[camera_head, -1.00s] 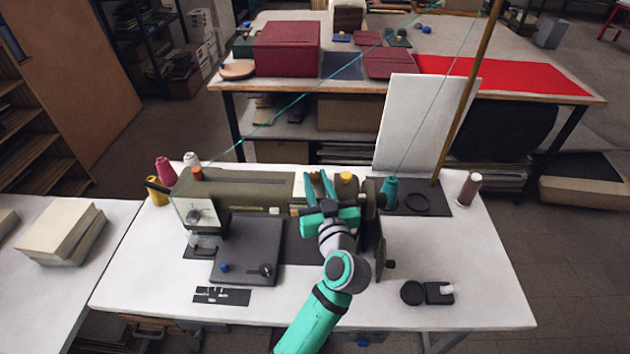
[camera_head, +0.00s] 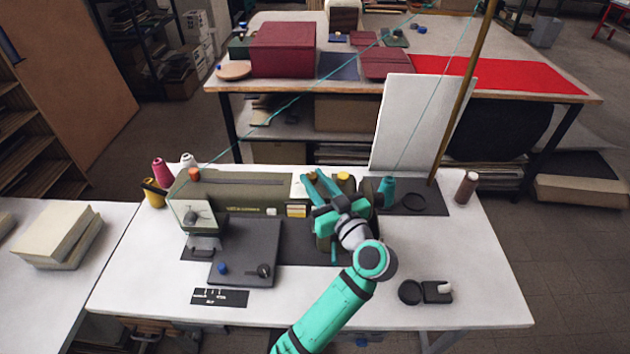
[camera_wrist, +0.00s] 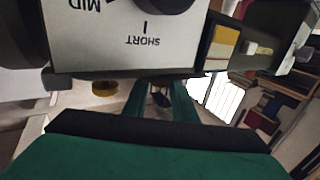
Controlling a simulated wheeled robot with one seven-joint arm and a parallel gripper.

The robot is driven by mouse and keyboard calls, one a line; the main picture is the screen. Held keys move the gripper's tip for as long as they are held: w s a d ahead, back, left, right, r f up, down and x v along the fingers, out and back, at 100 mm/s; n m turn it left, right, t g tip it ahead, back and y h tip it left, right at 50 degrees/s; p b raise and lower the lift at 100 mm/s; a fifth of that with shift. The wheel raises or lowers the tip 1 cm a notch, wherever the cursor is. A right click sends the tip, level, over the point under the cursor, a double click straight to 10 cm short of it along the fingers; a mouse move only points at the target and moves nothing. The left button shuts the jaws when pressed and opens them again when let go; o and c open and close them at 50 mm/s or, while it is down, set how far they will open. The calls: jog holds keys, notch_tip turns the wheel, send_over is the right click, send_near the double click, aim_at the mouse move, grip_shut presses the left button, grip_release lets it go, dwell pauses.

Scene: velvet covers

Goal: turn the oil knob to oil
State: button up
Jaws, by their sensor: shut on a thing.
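An olive-green sewing machine (camera_head: 240,190) stands on the white table. My gripper (camera_head: 314,180) is over its right part, with its two teal fingers close together. An orange-topped cap (camera_head: 311,175) shows at the fingertips, and a yellow cap (camera_head: 343,176) stands just to their right. In the wrist view my gripper (camera_wrist: 163,98) is shut on a small dark part, mostly hidden between the fingers. I cannot read an oil mark. A panel (camera_wrist: 135,40) in the wrist view reads MID and SHORT, upside down, with a dark dial at its top.
Another orange cap (camera_head: 194,174) is at the machine's left end. A teal thread cone (camera_head: 387,190) stands just right of my gripper, with thread running up to a tall brass pole (camera_head: 462,95). A dark plate (camera_head: 243,245) lies front left.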

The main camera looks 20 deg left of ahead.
jog(key=o, duration=1.1)
jog(key=shift+c, duration=0.2)
jog(key=v, duration=1)
jog(key=shift+s+d, duration=0.25)
jog(key=shift+s, duration=0.05)
